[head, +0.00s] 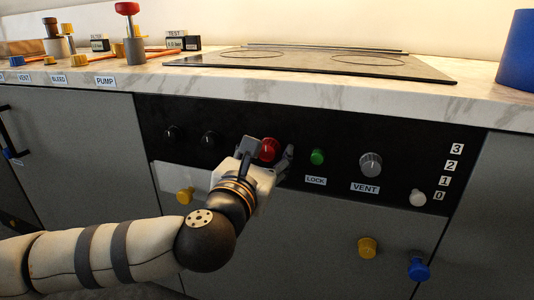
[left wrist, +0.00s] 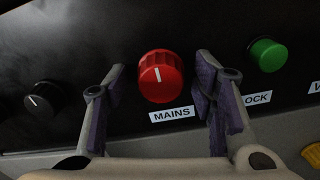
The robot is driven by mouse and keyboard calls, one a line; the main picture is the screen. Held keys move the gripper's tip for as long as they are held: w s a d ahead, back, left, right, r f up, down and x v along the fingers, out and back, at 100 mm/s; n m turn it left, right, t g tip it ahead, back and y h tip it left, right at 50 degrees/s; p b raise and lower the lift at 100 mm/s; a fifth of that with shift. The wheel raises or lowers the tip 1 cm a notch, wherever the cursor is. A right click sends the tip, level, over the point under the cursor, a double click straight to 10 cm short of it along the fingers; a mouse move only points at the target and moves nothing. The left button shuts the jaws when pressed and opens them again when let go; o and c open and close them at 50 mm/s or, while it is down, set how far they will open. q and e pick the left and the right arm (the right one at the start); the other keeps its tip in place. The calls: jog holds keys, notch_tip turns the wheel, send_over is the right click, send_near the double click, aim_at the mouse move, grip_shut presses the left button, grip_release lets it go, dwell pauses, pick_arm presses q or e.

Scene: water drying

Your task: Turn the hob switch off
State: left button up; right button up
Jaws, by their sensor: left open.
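The black control panel (head: 335,188) is set in the cabinet front below the hob (head: 310,62). No label in view reads "hob". My left gripper (head: 266,156) is open in front of the panel, its fingers on either side of the red knob. In the left wrist view gaps show between the knob and both fingers. My right gripper is not in view.
A green button (head: 317,157) labelled LOCK sits close right of the left gripper. Farther right are a grey VENT knob (head: 370,164) and a white knob (head: 417,197) beside numbers 0 to 3. Black knobs (head: 209,139) are to the left. Yellow (head: 367,247) and blue (head: 418,268) knobs protrude below.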

pick_arm(q)
jog(key=c, duration=1.2)
